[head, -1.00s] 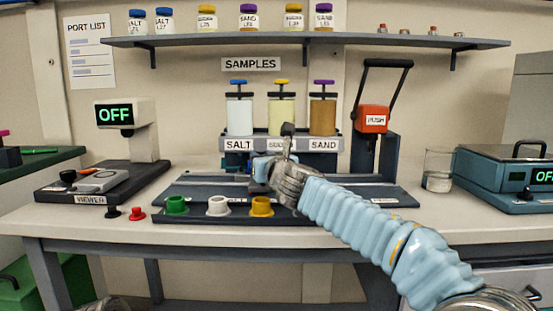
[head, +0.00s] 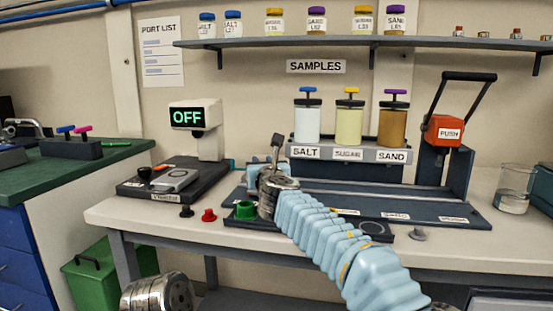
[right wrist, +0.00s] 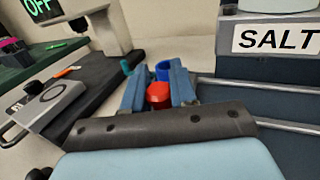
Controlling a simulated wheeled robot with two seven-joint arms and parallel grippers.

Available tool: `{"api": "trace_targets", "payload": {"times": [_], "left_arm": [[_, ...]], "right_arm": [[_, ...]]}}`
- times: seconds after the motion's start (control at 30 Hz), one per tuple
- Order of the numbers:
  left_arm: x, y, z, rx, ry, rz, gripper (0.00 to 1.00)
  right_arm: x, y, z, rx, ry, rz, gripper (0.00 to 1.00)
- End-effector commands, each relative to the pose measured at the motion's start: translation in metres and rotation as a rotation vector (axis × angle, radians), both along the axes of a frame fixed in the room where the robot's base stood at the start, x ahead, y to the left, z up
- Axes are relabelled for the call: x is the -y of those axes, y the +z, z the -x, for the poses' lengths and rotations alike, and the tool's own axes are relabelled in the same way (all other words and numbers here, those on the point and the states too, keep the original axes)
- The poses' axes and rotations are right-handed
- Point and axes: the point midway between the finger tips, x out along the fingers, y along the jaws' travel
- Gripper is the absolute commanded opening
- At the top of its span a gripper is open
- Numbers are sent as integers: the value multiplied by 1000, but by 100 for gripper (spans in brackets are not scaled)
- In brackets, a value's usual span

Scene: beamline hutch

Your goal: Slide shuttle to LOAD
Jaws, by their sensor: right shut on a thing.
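My right gripper (head: 270,180) is at the left part of the dark slide track (head: 330,196), and its wrist hides most of what it holds. In the right wrist view its two blue fingers (right wrist: 158,88) are closed around a red piece (right wrist: 158,96), which I take to be the shuttle's grip. The rest of the shuttle is hidden. Track labels are too small to read, so I cannot tell which is LOAD. The left gripper's fingers are not visible; only a metal part of my left arm shows at lower left.
A black and a red knob (head: 209,215) sit on the bench further left. Sample dispensers (head: 350,122) and the PUSH lever (head: 445,130) stand behind.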

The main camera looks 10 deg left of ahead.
Motion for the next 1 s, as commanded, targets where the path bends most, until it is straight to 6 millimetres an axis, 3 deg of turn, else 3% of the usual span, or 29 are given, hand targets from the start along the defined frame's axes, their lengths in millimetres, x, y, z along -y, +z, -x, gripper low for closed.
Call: {"api": "trace_targets", "payload": {"times": [0.03,0.47,0.5,0.6,1.0], "left_arm": [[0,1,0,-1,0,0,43],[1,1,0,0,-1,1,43],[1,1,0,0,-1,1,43],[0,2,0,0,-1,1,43],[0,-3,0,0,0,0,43]], "right_arm": [[-5,-8,0,-10,3,8,0],[-10,-9,1,-10,8,8,0],[-11,-9,1,-10,8,8,31],[-10,-9,1,-10,7,7,44],[-6,-11,2,-10,1,7,44]]}}
